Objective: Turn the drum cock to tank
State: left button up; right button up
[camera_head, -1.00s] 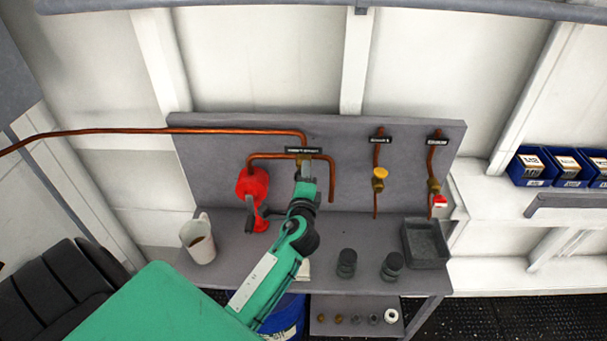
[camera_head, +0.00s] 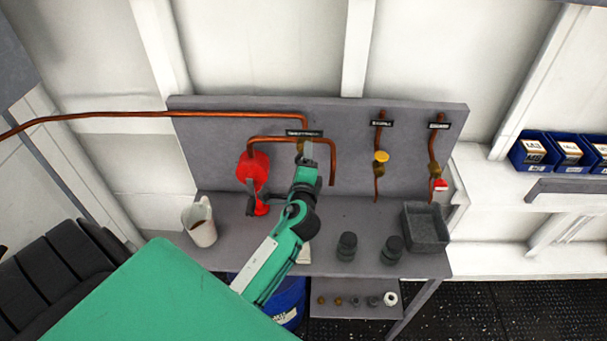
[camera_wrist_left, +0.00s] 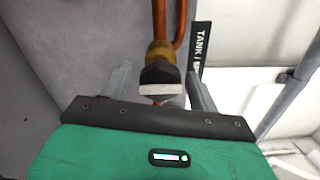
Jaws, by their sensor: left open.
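The drum cock has a brass body (camera_wrist_left: 160,52) and a dark, grey-edged handle (camera_wrist_left: 160,78) in the left wrist view. It sits on a copper pipe beside a black label (camera_wrist_left: 202,50) on which "TANK /" can be read. My left gripper (camera_wrist_left: 160,92) is open, with one finger on each side of the handle and visible gaps between. In the head view my left gripper (camera_head: 305,152) reaches the brass cock (camera_head: 302,146) just below its label (camera_head: 304,133), largely covering it. The handle's exact setting is hard to tell. My right gripper is not in view.
Two more valves, yellow-handled (camera_head: 381,157) and red-handled (camera_head: 440,185), are at the right. Blue bins (camera_head: 535,152) stand far right.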

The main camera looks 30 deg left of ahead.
pick_arm(q)
jog(key=b+v, duration=0.5)
jog(key=v, duration=0.8)
jog(key=shift+s, duration=0.2)
